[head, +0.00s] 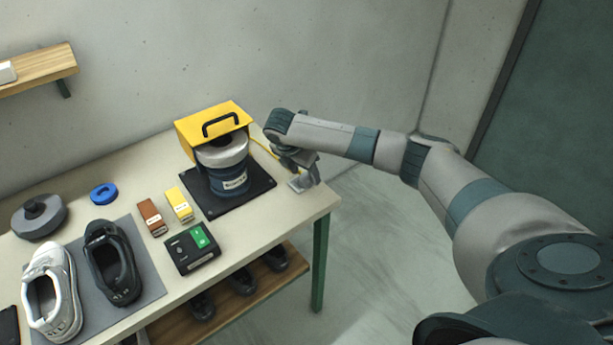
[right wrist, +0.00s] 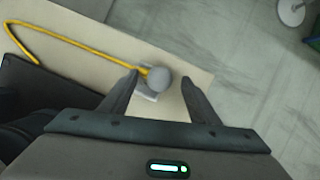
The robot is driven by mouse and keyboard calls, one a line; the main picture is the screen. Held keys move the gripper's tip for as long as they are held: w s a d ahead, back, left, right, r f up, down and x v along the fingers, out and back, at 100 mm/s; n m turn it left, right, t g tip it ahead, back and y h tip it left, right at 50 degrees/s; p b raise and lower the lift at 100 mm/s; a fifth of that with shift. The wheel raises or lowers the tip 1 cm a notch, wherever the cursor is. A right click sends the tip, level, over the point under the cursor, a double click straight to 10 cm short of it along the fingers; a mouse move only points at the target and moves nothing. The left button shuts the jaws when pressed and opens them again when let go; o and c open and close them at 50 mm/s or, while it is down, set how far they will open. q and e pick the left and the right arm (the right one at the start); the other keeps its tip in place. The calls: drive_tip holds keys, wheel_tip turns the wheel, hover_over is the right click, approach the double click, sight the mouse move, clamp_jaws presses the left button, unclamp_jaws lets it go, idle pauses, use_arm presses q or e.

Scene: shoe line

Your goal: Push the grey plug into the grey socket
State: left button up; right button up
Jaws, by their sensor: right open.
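The grey plug (right wrist: 158,78) is a rounded grey body on the end of a yellow cable (right wrist: 85,46). In the right wrist view it lies between the fingertips of my right gripper (right wrist: 160,77), with a gap to the finger on its right. My right gripper (head: 302,183) is open, above the right end of the table in the head view, and hides the plug there. A small pale grey piece (right wrist: 147,95) shows partly under the plug; it may be the grey socket, but I cannot tell whether the plug is in it. My left gripper is not in view.
A yellow-topped machine (head: 215,125) on a dark base plate (head: 257,187) stands just left of my right gripper. The table's right edge is close.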

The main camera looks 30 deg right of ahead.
drive_tip(key=shift+x, duration=1.15)
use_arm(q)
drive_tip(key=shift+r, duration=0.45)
use_arm(e)
drive_tip(key=c, duration=1.2)
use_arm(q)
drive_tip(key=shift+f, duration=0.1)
use_arm(e)
drive_tip(key=shift+r, duration=0.1)
